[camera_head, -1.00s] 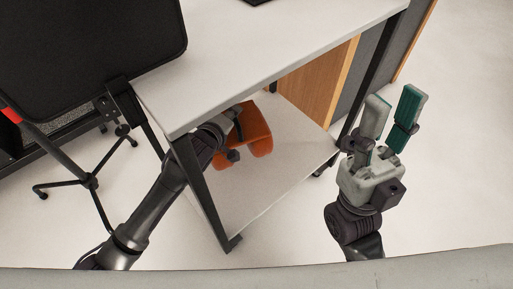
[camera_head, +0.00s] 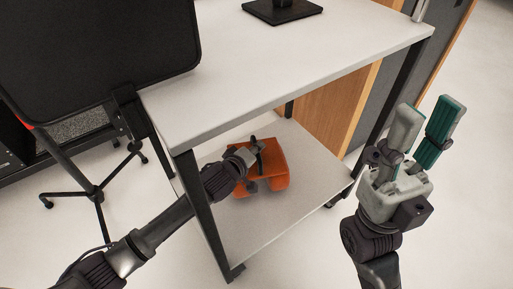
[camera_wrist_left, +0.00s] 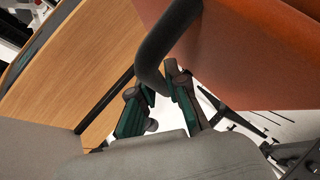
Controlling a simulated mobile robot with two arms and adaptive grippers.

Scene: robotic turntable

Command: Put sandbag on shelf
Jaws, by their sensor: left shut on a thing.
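The orange sandbag (camera_head: 274,172) is over the lower shelf (camera_head: 262,222) of the white table, beneath its top. I cannot tell whether it rests on the shelf or hangs just above it. My left gripper (camera_head: 250,158) reaches in under the tabletop from the left and is shut on the sandbag's dark handle. In the left wrist view the handle (camera_wrist_left: 162,48) runs between the fingers (camera_wrist_left: 158,100), with the orange side of the sandbag (camera_wrist_left: 245,50) at the upper right. My right gripper (camera_head: 424,128) is open and empty, right of the table, fingers pointing up.
The white tabletop (camera_head: 290,60) overhangs the shelf, with a dark table leg (camera_head: 205,215) beside my left arm. A black stand base (camera_head: 282,10) sits on top. A black chair or panel (camera_head: 95,50) stands at the left. A wooden panel (camera_head: 335,110) is behind.

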